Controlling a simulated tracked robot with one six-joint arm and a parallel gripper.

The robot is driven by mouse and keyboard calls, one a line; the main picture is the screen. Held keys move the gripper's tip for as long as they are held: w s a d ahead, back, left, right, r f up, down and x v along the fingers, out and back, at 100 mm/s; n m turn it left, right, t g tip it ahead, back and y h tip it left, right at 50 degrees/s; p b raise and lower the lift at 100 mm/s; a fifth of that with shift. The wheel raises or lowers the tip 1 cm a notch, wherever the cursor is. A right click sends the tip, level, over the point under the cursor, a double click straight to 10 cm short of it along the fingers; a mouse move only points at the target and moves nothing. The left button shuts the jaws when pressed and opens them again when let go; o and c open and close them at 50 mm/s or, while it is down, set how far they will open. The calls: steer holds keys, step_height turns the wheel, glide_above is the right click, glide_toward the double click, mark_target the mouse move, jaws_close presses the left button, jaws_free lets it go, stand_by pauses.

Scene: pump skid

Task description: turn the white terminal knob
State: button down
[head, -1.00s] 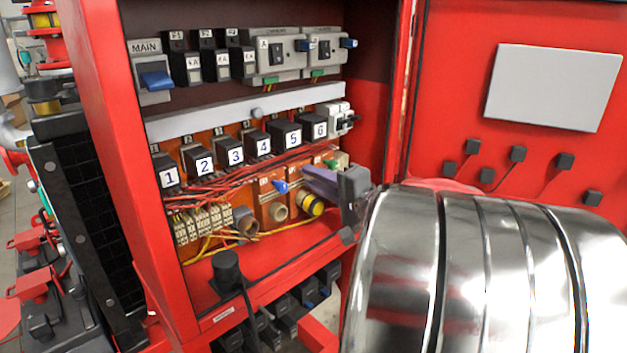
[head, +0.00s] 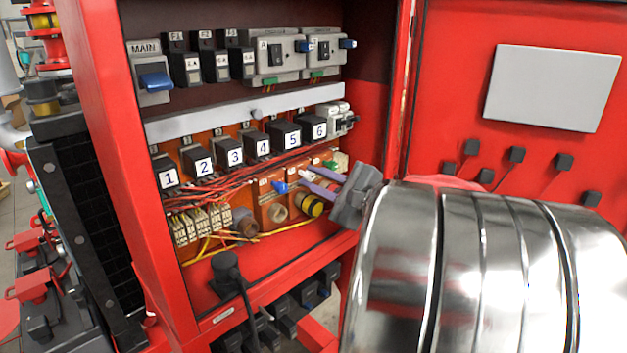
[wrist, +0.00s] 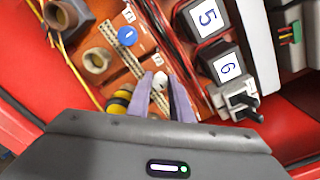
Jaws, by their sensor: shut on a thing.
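The white terminal knob (wrist: 160,79) is small and pale, on the orange panel inside the red cabinet. In the wrist view it sits between the tips of my gripper's two purple fingers (wrist: 162,82). My gripper is shut on it. In the head view my gripper (head: 306,181) reaches in from the right, and a small white bit of the knob (head: 303,172) shows at the fingertips. The fingers hide part of the knob, and I cannot read its turn angle.
A blue knob (wrist: 127,36) is close by on the same panel. A yellow-and-black cylinder (wrist: 118,103) is beside the left finger. Numbered black blocks (head: 291,137) and red wires run above. The open red door (head: 450,110) stands to the right.

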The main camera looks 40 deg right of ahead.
steer(key=shift+f+m, duration=0.4)
steer(key=shift+m, duration=0.2)
steer(key=c, duration=1.9)
jaws_free()
steer(key=o, duration=0.3)
steer(key=shift+r, duration=0.25)
steer(key=shift+s, duration=0.1)
steer(key=shift+s+d+r, duration=0.15)
steer(key=shift+s, duration=3.3)
steer(key=shift+s+d+r, duration=0.1)
steer(key=shift+s, duration=3.3)
